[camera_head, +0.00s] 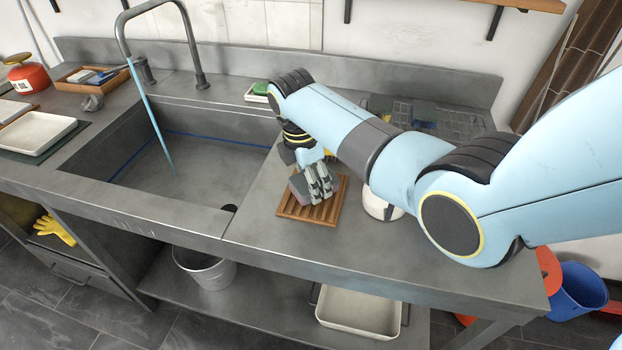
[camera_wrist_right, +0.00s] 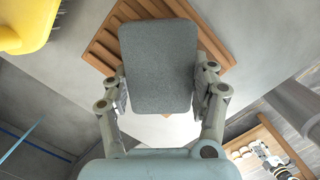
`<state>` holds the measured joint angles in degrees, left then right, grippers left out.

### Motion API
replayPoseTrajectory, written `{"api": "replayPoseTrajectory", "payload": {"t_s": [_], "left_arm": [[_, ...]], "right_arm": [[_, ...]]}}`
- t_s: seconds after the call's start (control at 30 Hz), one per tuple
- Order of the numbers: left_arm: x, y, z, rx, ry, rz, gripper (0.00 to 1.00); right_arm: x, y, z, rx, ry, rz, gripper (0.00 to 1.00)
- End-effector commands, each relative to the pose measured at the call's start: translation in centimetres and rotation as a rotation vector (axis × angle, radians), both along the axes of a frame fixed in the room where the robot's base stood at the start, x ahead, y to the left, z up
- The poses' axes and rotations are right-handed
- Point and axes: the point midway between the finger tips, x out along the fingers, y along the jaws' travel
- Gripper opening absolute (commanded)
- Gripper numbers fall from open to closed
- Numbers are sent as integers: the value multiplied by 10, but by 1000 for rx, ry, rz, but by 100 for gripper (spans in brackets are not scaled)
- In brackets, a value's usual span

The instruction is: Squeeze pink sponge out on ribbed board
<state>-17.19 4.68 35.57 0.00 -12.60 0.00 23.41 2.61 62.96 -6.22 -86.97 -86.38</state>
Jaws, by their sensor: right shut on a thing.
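The ribbed board (camera_head: 327,213), a wooden slatted square, lies on the steel counter right of the sink. It also shows at the top of the right wrist view (camera_wrist_right: 105,45). My right gripper (camera_head: 318,186) is low over the board, shut on a grey, rounded sponge-like block (camera_wrist_right: 157,65). The block looks grey, not pink, in the wrist view. It is between the two fingers (camera_wrist_right: 160,100) and hides the middle of the board. I cannot tell whether it touches the board. My left gripper is not in view.
The sink basin (camera_head: 185,175) with its tall tap (camera_head: 122,35) lies left of the board; a thin blue stream hangs into it. A green sponge in a white dish (camera_head: 258,92) stands behind. A white rounded thing (camera_head: 378,207) is close right of the board. The front counter is clear.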

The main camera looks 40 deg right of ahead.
Motion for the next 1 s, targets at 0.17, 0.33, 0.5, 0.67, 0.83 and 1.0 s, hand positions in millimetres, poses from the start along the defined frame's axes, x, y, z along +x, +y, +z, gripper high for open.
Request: {"api": "replayPoseTrajectory", "payload": {"t_s": [0.17,0.33,0.5,0.67,0.83,1.0], "left_arm": [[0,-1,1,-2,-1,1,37],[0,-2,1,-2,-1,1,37],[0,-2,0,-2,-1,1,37],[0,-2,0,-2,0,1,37],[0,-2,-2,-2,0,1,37],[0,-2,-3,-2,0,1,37]], "right_arm": [[0,0,1,0,-1,0,21],[0,0,1,0,-1,0,21],[0,0,1,0,-1,0,21],[0,0,0,0,-1,0,21],[0,0,-3,0,-1,0,21],[0,0,-5,0,-1,0,21]]}}
